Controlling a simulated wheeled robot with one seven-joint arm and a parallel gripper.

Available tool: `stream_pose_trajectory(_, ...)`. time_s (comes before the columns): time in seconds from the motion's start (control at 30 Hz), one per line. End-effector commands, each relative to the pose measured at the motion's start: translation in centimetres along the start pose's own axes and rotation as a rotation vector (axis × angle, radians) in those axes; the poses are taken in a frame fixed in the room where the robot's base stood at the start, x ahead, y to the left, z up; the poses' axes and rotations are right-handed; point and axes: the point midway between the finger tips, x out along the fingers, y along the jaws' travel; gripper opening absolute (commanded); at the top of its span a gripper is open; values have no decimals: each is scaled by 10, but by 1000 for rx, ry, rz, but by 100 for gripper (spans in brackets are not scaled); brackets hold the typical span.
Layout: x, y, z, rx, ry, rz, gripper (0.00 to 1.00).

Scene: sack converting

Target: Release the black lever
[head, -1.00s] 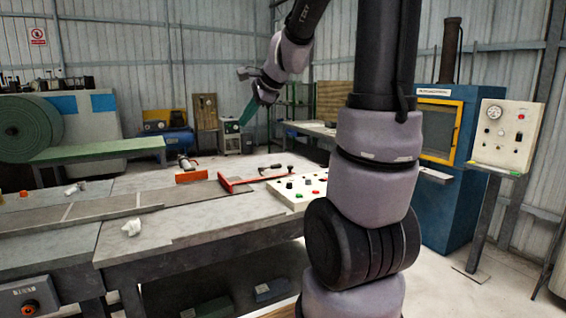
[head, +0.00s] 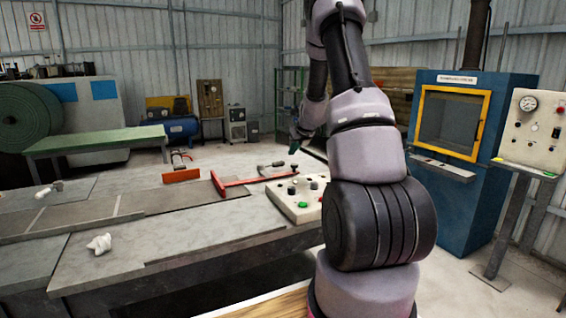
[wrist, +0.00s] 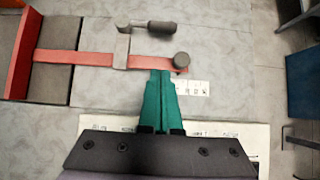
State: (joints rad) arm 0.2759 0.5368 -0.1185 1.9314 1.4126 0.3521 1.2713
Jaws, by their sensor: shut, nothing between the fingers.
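The black lever, a short dark handle on a grey metal link, lies beside the red bar on the table in the wrist view (wrist: 158,26); it also shows in the head view (head: 277,164). The red bar (wrist: 80,58) passes under a grey cross strap and has a round dark knob (wrist: 181,60) at its right end. My gripper (wrist: 160,73) has green fingers, shut and empty, with their tips just below the knob in the picture. The lever handle lies beyond the tips, apart from them. In the head view, my gripper (head: 296,141) is partly hidden by my arm.
A control panel with buttons (head: 298,207) stands on the table's right end; my gripper body hides much of it in the wrist view. A red block (head: 181,176) and a white crumpled piece (head: 99,244) lie on the table. A blue cabinet (head: 447,190) stands right.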

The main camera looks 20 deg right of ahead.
Motion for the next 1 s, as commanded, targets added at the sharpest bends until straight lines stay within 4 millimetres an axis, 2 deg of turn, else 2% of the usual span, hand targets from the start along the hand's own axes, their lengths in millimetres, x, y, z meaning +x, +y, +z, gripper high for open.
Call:
stream_pose_trajectory(0.23, 0, 0, 0, -2, -1, 1, 0)
stream_pose_trajectory(0.37, 7, 0, 1, -2, -1, 1, 0)
stream_pose_trajectory(0.47, 21, 1, -1, -2, 2, 2, 0)
stream_pose_trajectory(0.87, 105, 1, -1, -4, 1, 2, 0)
stream_pose_trajectory(1.0, 118, 2, 16, -8, -2, 2, 0)
